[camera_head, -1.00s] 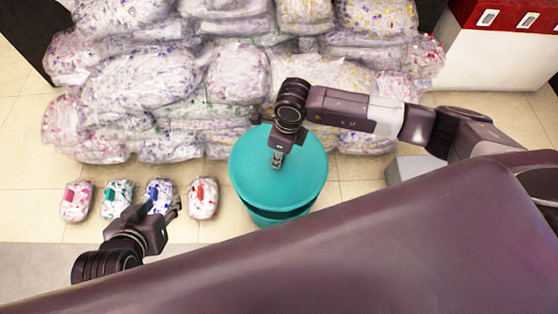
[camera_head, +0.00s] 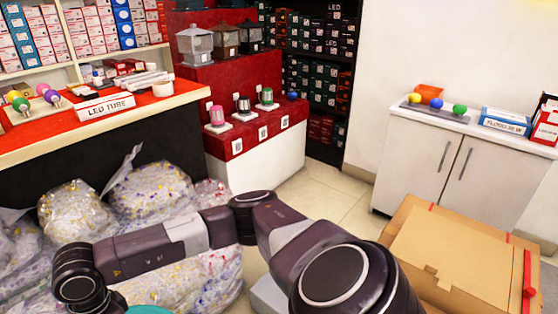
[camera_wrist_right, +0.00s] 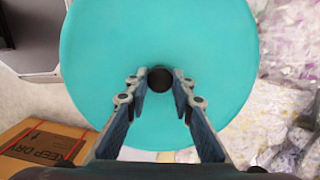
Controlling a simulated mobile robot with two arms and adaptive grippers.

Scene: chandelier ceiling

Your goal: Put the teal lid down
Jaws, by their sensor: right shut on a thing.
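The teal lid (camera_wrist_right: 100,60) is a round disc that fills the middle of the right wrist view, with a dark round knob (camera_wrist_right: 160,80) at its centre. My right gripper (camera_wrist_right: 160,88) has its two fingers on either side of the knob and is shut on it. In the head view only a thin teal sliver (camera_head: 148,310) shows at the bottom edge, beside my right wrist. The lid hides what is under it, so I cannot tell whether it rests on the teal bin. My left gripper is not in view.
Clear bags of scraps (camera_head: 160,195) lie at the left. A cardboard box (camera_head: 450,260) stands at the lower right, before a white cabinet (camera_head: 425,170). A red-topped counter (camera_head: 130,118) and red display (camera_head: 245,140) stand behind. Tiled floor (camera_head: 325,195) is open between.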

